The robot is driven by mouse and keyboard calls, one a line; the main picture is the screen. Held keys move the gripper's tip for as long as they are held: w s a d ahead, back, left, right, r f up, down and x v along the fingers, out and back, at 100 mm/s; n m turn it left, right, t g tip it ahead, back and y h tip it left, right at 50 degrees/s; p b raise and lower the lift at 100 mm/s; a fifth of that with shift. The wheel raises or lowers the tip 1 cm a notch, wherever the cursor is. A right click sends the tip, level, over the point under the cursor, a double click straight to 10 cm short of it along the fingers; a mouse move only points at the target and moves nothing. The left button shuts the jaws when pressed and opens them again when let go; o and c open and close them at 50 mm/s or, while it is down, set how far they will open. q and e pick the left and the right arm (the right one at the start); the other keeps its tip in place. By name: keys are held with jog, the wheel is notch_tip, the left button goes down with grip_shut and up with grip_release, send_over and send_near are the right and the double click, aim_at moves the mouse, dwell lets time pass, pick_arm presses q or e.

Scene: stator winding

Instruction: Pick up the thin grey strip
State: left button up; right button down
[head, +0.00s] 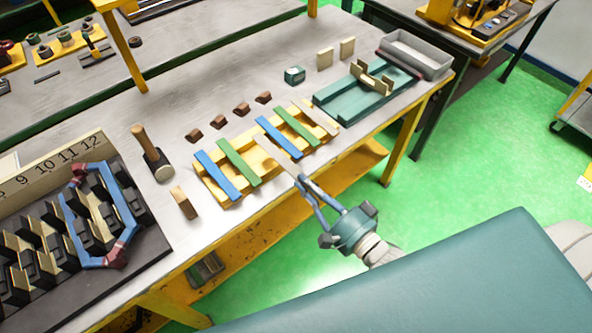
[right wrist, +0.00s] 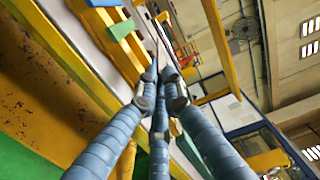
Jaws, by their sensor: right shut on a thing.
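My right gripper (head: 299,178) is at the front edge of the workbench, just in front of the yellow wooden rack (head: 257,161). Its fingers are closed together on the thin grey strip (head: 281,157), which runs from the fingertips back over the rack between the blue and green strips. In the right wrist view the fingertips (right wrist: 158,88) meet around the strip's near end, and the strip points away from me. I cannot tell whether its far end touches the rack. My left gripper is not in view.
Blue strips (head: 217,175) and green strips (head: 238,162) lie across the rack. Behind it are several brown blocks (head: 242,109). A teal plate (head: 340,100) and grey tray (head: 416,54) are right.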

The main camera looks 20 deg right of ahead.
jog(key=s, duration=0.1)
jog(key=s+d+r+p, duration=0.1)
jog(key=s, duration=0.1)
jog(key=s+p, duration=0.1)
jog(key=shift+s+d+r, duration=0.15)
jog(key=shift+d+r, duration=0.1)
jog(key=shift+r, duration=0.1)
